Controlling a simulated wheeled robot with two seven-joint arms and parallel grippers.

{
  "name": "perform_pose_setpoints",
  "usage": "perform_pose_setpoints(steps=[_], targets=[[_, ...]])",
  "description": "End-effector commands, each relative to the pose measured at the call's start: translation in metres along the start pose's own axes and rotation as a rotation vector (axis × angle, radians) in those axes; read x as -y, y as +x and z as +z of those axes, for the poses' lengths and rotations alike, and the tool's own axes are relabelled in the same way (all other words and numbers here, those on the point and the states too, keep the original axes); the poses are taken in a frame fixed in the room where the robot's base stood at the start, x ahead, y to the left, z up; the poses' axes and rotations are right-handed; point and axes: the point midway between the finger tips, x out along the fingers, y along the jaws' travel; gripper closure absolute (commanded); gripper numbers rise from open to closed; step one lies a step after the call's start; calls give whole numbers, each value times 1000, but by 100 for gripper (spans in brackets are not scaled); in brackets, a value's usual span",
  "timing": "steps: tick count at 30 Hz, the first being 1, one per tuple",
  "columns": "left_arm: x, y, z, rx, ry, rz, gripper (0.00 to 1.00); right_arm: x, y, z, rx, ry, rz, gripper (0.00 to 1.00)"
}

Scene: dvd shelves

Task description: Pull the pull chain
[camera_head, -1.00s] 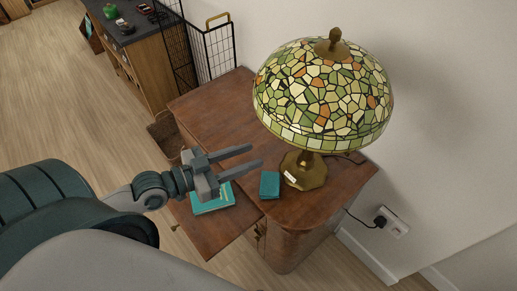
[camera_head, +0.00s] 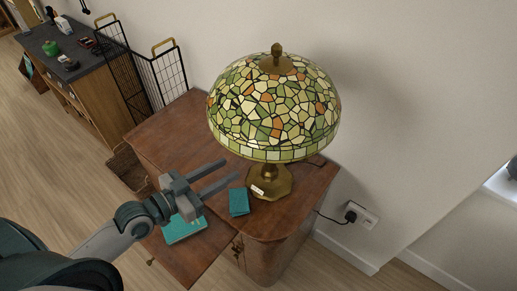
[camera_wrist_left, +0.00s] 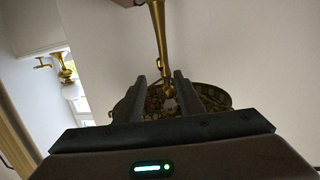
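A table lamp has a green and cream stained-glass shade (camera_head: 272,108) and a brass base (camera_head: 270,184). It stands on the wooden cabinet. I cannot make out the pull chain in either view; the shade hides the space beneath it in the head view. My left gripper (camera_head: 231,170) is open and empty, left of the lamp base and below the shade's left edge. In the left wrist view, the open fingers (camera_wrist_left: 161,86) point toward the underside of the shade, with the brass stem (camera_wrist_left: 159,38) between and beyond them. My right gripper is out of view.
The wooden cabinet (camera_head: 180,130) holds a small teal box (camera_head: 239,202) close to the gripper. A teal book (camera_head: 184,230) lies under the gripper on the lower front part. A wire rack (camera_head: 160,75) and a wall socket (camera_head: 362,214) are nearby.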

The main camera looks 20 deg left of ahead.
Motion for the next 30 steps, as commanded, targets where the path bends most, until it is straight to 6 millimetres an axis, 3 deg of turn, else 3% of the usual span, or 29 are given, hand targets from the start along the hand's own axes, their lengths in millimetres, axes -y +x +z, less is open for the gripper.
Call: perform_pose_setpoints(steps=[21, 30], targets=[[0, 111, -3, -1, -2, 0, 65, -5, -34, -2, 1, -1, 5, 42], [0, 132, -1, 0, 0, 0, 65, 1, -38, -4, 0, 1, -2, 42]])
